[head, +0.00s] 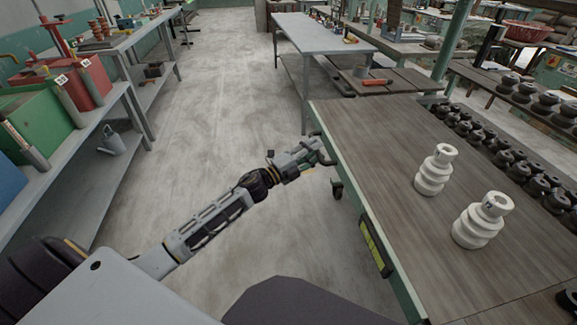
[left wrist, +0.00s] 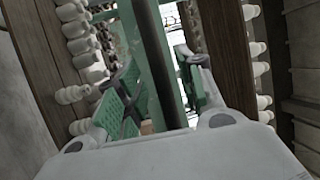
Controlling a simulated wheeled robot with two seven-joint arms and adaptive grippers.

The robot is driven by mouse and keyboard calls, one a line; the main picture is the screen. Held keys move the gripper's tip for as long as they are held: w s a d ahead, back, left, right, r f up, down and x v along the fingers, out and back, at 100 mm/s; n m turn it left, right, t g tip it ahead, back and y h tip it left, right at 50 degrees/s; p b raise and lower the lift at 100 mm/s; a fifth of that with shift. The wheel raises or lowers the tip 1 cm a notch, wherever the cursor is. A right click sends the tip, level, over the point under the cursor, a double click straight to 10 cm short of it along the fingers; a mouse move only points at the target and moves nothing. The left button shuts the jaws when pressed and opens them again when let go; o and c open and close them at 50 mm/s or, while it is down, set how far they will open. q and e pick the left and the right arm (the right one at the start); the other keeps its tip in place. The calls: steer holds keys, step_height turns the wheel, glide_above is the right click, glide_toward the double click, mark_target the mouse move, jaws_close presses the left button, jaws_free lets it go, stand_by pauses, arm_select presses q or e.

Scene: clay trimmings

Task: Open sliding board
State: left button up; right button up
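A wide brown wooden board (head: 365,170) forms the top of the green-edged table on the right in the head view. I cannot tell for sure that it is the sliding board. My left gripper (head: 318,152) is at the left edge of this table, near its far corner. In the left wrist view my left gripper (left wrist: 158,88) has its green-padded fingers spread apart. A dark bar (left wrist: 163,45) beside a green frame runs between the fingers in that view; I see no firm contact. My right gripper is not in view.
Two white ribbed insulators (head: 436,170) and (head: 482,221) stand on the board. Several dark insulators (head: 505,160) line its right side. A grey table (head: 315,33) stands beyond. Shelves with a red box (head: 82,82) are at left. The floor between is clear.

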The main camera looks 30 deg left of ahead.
arm_select(q)
steer(key=v, duration=1)
steer(key=shift+s+a, duration=0.2)
steer(key=shift+s, duration=0.1)
stand_by(0.4)
steer(key=shift+f, duration=0.1)
stand_by(0.4)
